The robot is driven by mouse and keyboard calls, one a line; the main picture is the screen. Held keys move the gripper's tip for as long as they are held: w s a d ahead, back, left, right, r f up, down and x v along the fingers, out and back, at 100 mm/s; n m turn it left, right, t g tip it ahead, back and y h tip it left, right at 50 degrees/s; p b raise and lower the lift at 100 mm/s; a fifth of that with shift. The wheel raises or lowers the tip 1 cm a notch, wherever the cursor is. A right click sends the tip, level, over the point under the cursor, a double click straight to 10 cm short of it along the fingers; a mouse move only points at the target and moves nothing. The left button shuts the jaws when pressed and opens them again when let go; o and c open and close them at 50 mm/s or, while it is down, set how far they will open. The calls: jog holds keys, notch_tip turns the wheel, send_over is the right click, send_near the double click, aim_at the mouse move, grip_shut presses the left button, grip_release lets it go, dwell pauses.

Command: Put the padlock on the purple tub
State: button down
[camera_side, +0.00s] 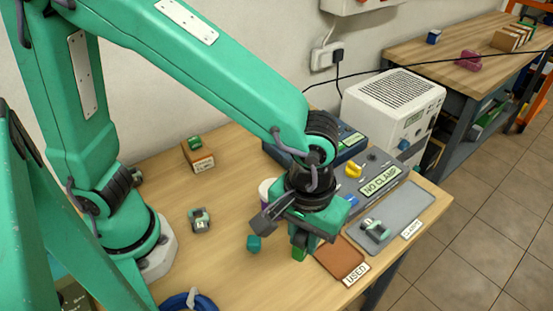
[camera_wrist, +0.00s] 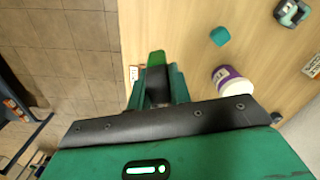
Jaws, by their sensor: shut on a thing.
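My gripper (camera_side: 301,240) is low over the right front part of the bench, pointing down, and shut on a small green thing (camera_side: 299,254). In the wrist view the green thing (camera_wrist: 156,58) sticks out past the fingers (camera_wrist: 158,85). The fingers hide most of it, so I cannot tell whether it is the padlock. The purple tub (camera_wrist: 232,80), white with a purple band, stands right of the fingers in the wrist view, apart from them. In the side view the tub (camera_side: 266,188) is partly hidden behind my gripper.
A teal block (camera_side: 254,243) and a grey-black device (camera_side: 200,219) lie left of my gripper. A brown USED mat (camera_side: 341,259) and a grey tray (camera_side: 405,207) holding another device (camera_side: 375,229) lie right. A NO CLAMP unit (camera_side: 379,187) stands behind.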

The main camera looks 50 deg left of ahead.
jog(key=s+a+r+n, duration=0.1)
jog(key=a+r+n, duration=0.4)
jog(key=a+r, duration=0.2)
jog(key=a, duration=0.2)
jog(key=shift+a+r, duration=0.2)
jog(key=shift+a, duration=0.15)
jog(key=w+a+f, duration=0.4)
jog(key=w+a, duration=0.1)
jog(key=w+a+f, duration=0.3)
jog(key=shift+w, duration=0.25)
jog(key=shift+f, duration=2)
jog(key=shift+f, duration=0.1)
